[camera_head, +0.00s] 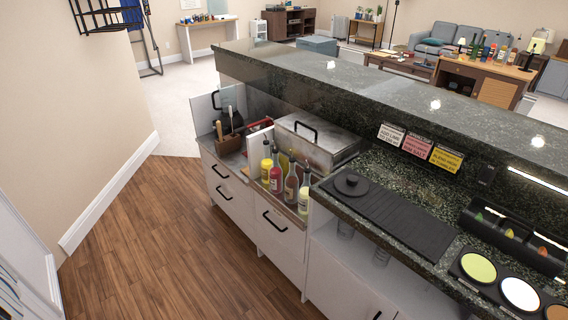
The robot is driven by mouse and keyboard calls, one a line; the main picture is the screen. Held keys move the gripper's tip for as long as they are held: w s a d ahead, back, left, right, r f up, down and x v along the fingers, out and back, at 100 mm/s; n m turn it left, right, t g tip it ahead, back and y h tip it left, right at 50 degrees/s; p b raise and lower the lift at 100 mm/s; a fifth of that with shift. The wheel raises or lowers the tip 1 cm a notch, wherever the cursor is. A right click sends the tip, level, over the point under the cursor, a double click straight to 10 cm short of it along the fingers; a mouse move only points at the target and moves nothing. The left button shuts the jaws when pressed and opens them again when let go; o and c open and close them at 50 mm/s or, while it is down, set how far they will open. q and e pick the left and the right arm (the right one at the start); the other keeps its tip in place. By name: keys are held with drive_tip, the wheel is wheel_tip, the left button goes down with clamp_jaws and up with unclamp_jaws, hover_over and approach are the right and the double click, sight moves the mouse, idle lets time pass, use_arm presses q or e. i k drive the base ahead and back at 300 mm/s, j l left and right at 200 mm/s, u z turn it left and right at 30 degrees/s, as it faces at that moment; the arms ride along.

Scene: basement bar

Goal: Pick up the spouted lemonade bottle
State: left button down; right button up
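Several spouted bottles stand close together in a narrow rail at the front of the bar counter, next to a steel ice bin. A yellow bottle (266,168) is at the left end. A red bottle (276,180) and a bottle with dark red contents (291,187) stand to its right. A clear bottle with pale yellow contents (304,199) is at the right end. The labels are too small to read, so I cannot tell which one is the lemonade. More bottles are partly hidden behind these. Neither of my grippers is in view.
A steel bin with a black-handled lid (310,140) is behind the bottles. A wooden utensil holder (229,142) is to the left. A black mat (404,222) and a garnish caddy (512,235) are on the right counter. The wooden floor (170,235) in front is clear.

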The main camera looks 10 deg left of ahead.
sight(304, 198)
drive_tip(key=i+j+z, duration=0.15)
drive_tip(key=j, duration=0.3)
drive_tip(key=i+j+z, duration=0.15)
drive_tip(key=j, duration=0.3)
drive_tip(key=i+j+z, duration=0.15)
drive_tip(key=j, duration=0.35)
drive_tip(key=i+j+z, duration=0.15)
drive_tip(key=j, duration=0.35)
drive_tip(key=i+j+z, duration=0.15)
drive_tip(key=j, duration=0.35)
drive_tip(key=i+j+z, duration=0.15)
drive_tip(key=j, duration=0.35)
